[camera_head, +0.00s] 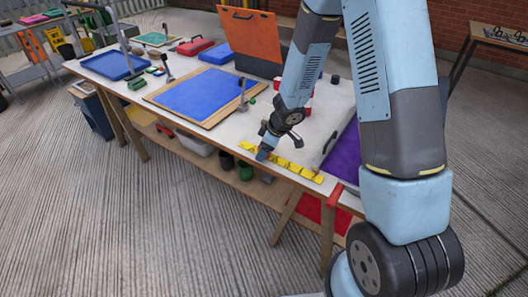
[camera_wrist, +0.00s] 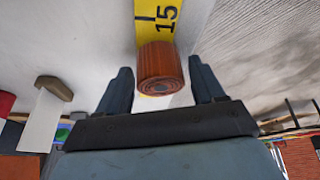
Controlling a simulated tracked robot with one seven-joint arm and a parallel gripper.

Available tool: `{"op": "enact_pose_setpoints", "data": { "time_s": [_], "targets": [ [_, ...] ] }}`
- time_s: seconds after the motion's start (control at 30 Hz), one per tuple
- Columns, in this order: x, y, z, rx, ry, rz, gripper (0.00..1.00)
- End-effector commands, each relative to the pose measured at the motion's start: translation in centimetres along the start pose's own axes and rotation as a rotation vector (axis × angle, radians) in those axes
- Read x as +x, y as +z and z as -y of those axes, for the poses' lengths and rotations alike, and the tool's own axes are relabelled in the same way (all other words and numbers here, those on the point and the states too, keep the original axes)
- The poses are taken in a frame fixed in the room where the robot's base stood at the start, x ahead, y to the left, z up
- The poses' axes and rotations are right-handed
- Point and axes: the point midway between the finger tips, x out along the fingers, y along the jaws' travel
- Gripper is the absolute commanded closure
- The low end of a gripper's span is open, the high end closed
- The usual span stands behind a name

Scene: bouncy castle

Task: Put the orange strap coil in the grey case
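The orange strap coil (camera_wrist: 160,68) stands on or beside the yellow numbered strip in the wrist view. My gripper (camera_wrist: 163,84) is open, with one dark finger on each side of the coil and a narrow gap showing at both sides. In the head view my gripper (camera_head: 266,151) is low over the table's front edge, and I cannot make out the coil there. A dark grey case (camera_head: 257,65) with a raised orange lid stands open at the back of the table. Its inside is hidden from this angle.
The yellow strip (camera_head: 296,169) runs along the front edge of the white table (camera_head: 222,128). A blue wood-framed panel (camera_head: 203,94) lies left of my gripper, with a hammer-like tool (camera_head: 243,94) at its right. A purple panel (camera_head: 344,152) lies to the right.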

Motion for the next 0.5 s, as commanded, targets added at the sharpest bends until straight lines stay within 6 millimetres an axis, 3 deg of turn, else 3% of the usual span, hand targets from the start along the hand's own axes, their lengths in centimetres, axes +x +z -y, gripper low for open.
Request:
{"op": "enact_pose_setpoints", "data": {
  "time_s": [0.07,0.5],
  "targets": [
    [-0.01,0.01,-0.01,0.0,0.0,0.0,0.4],
    [-0.02,0.03,-0.02,0.001,0.0,0.0,0.82]
  ]
}}
